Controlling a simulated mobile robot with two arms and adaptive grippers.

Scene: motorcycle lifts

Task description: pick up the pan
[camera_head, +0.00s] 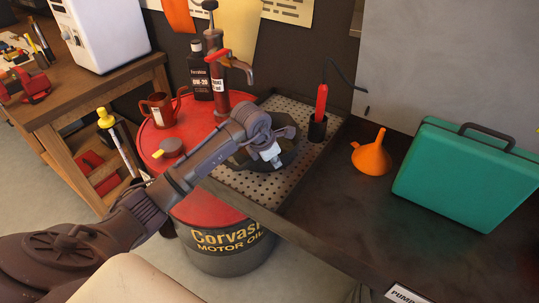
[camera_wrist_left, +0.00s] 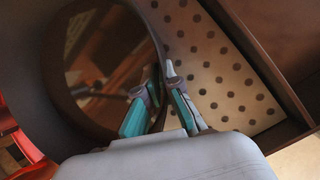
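The pan (camera_head: 288,153) is dark and wide, low over the perforated tray beside the red drum, partly hidden by my left arm. In the left wrist view the pan (camera_wrist_left: 100,105) is a dark round dish with a shiny inside, filling the left half. My left gripper (camera_head: 272,158) is at the pan's near right side. In the left wrist view its fingers with teal pads (camera_wrist_left: 162,82) are close together, one over the pan's inside and one outside, with the rim between them. My right gripper is not in view.
The perforated tray (camera_head: 240,182) sits next to the red oil drum (camera_head: 205,207), which bears a red pump (camera_head: 215,85), a jug (camera_head: 160,109) and a black bottle (camera_head: 200,70). An orange funnel (camera_head: 372,157) and a green case (camera_head: 465,178) stand on the dark bench at right.

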